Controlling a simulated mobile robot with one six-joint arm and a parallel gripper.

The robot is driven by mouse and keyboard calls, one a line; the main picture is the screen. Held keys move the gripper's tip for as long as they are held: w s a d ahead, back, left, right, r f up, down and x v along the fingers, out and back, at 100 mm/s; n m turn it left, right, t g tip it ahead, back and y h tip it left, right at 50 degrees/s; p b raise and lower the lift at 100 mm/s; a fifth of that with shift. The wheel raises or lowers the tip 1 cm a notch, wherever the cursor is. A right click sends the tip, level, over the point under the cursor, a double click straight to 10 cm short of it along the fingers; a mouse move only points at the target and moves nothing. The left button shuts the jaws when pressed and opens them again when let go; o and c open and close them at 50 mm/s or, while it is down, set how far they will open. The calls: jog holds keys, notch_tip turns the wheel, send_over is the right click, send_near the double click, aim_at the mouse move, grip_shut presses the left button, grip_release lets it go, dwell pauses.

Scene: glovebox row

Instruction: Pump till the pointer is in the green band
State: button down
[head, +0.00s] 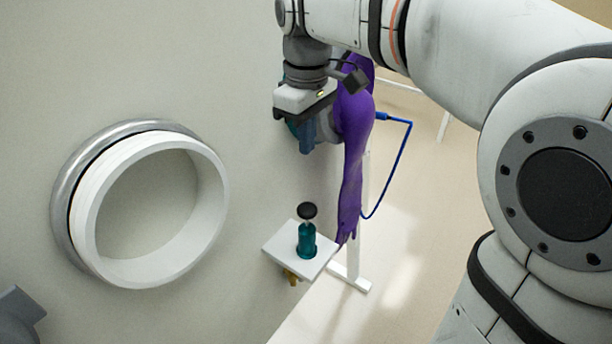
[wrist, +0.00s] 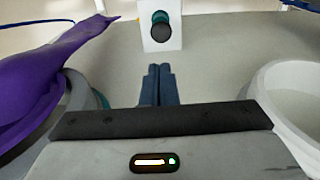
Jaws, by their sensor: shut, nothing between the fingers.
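The hand pump (head: 307,240) has a teal body and a round black knob (head: 307,211) on top. It stands upright on a small white shelf (head: 283,246) on the wall. In the wrist view the pump's knob (wrist: 160,28) shows at the top centre, beyond my fingertips. My gripper (head: 306,148) is above the pump, apart from it, with its dark blue fingers pointing down. In the wrist view my gripper (wrist: 159,68) has its fingers together and empty. No gauge, pointer or green band can be made out in either view.
A purple glove (head: 356,150) hangs close beside my gripper, its fingers reaching down near the shelf. A blue hose (head: 402,160) loops to its right. A round white port with a metal rim (head: 88,215) is on the wall at left. Open floor (head: 420,240) lies at right.

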aim_at(308, 208)
jog(key=shift+f, duration=0.1)
notch_tip(308, 208, down, 14)
jog(key=shift+s+p, duration=0.1)
jog(key=shift+p, duration=0.35)
dwell(0.4)
notch_tip(308, 208, down, 5)
jog(key=b, duration=0.3)
jog(key=shift+s+d, duration=0.1)
jog(key=shift+s, duration=0.05)
notch_tip(308, 208, up, 15)
jog(key=p, duration=0.2)
jog(key=shift+w, duration=0.2)
